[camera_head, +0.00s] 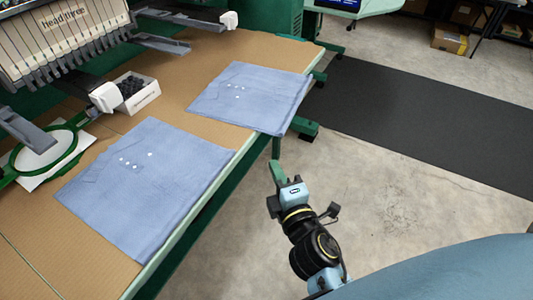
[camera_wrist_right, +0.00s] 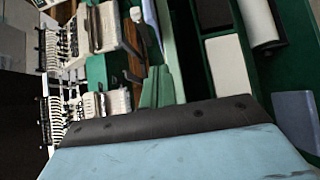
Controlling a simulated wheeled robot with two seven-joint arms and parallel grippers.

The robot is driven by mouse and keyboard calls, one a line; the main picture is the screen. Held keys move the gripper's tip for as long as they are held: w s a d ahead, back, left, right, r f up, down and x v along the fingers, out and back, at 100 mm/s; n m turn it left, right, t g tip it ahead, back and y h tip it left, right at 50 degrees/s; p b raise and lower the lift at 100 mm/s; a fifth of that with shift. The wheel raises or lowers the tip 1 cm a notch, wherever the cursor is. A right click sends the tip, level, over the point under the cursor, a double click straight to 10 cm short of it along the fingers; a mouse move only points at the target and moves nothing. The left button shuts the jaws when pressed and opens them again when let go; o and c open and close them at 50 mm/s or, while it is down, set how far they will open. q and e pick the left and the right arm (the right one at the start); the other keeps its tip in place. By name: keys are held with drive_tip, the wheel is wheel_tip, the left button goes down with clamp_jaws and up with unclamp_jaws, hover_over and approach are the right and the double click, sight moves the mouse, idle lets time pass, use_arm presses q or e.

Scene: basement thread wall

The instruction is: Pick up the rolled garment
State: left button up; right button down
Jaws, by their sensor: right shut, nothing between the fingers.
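Two blue garments lie flat and folded on the tan tabletop in the head view, a near one (camera_head: 150,185) and a far one (camera_head: 252,97), each with a few small white dots. I see no garment that is clearly rolled. My right gripper (camera_head: 277,172) is past the table's front edge, over the floor, apart from both garments. Its green fingers are shut and empty. In the right wrist view its fingers (camera_wrist_right: 157,88) point toward the machinery. My left gripper is not in view.
An embroidery machine (camera_head: 70,35) stands along the table's back. A green hoop (camera_head: 62,152) lies at the left. The table edge (camera_head: 215,185) is beside my gripper. A dark mat (camera_head: 420,115) covers the floor beyond.

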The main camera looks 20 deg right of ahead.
sight(260, 131)
drive_tip(key=w, duration=0.8)
drive_tip(key=shift+w+d+p, duration=0.3)
drive_tip(key=shift+d+p, duration=0.05)
drive_tip(key=shift+p, duration=0.05)
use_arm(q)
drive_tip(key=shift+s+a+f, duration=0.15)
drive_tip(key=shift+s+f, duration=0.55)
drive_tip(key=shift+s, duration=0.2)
use_arm(e)
drive_tip(key=shift+w+d, duration=0.1)
drive_tip(key=shift+w, duration=0.5)
drive_tip(key=shift+d+r, duration=0.1)
drive_tip(key=shift+d, duration=0.2)
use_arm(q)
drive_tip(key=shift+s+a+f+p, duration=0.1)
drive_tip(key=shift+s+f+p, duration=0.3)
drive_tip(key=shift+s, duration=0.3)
use_arm(e)
drive_tip(key=shift+w+d, duration=0.1)
drive_tip(key=shift+d, duration=0.55)
